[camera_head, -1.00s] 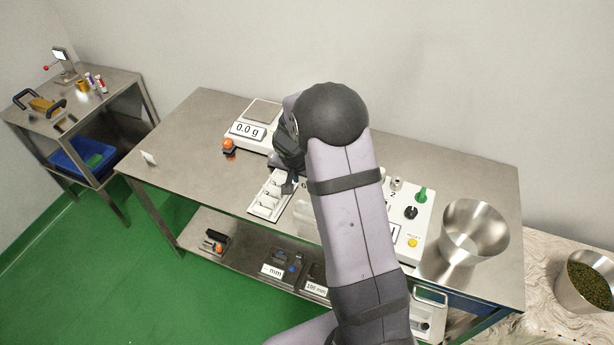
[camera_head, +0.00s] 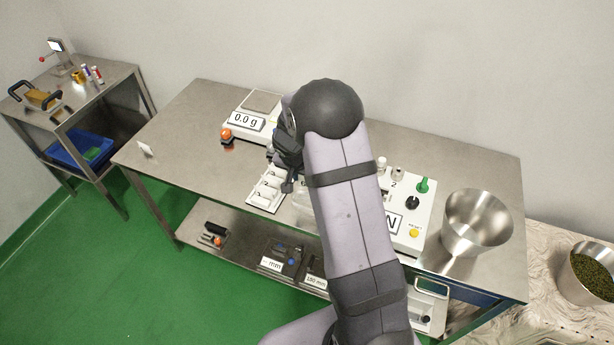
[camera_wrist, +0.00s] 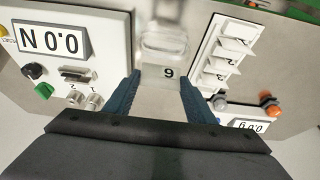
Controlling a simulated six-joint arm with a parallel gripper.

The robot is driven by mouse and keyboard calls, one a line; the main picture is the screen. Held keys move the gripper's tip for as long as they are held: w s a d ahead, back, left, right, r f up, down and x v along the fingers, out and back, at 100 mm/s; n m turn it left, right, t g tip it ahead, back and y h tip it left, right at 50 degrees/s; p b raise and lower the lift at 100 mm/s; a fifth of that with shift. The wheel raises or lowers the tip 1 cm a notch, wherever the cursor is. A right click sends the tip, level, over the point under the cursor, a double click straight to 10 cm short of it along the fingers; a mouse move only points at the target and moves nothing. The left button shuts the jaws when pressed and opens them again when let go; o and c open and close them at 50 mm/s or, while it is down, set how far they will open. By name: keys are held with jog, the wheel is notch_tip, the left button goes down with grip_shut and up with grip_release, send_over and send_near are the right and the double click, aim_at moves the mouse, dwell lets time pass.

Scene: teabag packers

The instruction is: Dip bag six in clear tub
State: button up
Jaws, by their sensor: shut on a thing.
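My gripper (camera_wrist: 160,80) is shut on a small pale tag marked with a single digit (camera_wrist: 166,72), which reads as bag six's tag; the bag itself is hard to make out. The clear tub (camera_wrist: 165,46) is just beyond the fingertips in the wrist view, in line with the tag. I cannot tell whether the bag is inside the tub or above it. In the head view the tub (camera_head: 302,200) is mostly hidden behind my arm, and my gripper (camera_head: 287,186) shows beside the white rack.
A white rack (camera_wrist: 222,55) with several numbered slots stands beside the tub. A scale (camera_head: 246,122) and an orange button (camera_head: 226,134) are behind it. A force-reading machine (camera_head: 412,215) and a steel bucket (camera_head: 474,222) stand right.

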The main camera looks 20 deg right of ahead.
jog(key=shift+o, duration=0.4)
jog(key=shift+f+b, duration=3.65)
jog(key=shift+b, duration=0.05)
jog(key=shift+r, duration=0.15)
dwell(1.8)
jog(key=shift+r+p, duration=1.7)
jog(key=shift+r, duration=0.85)
jog(key=shift+c, duration=0.4)
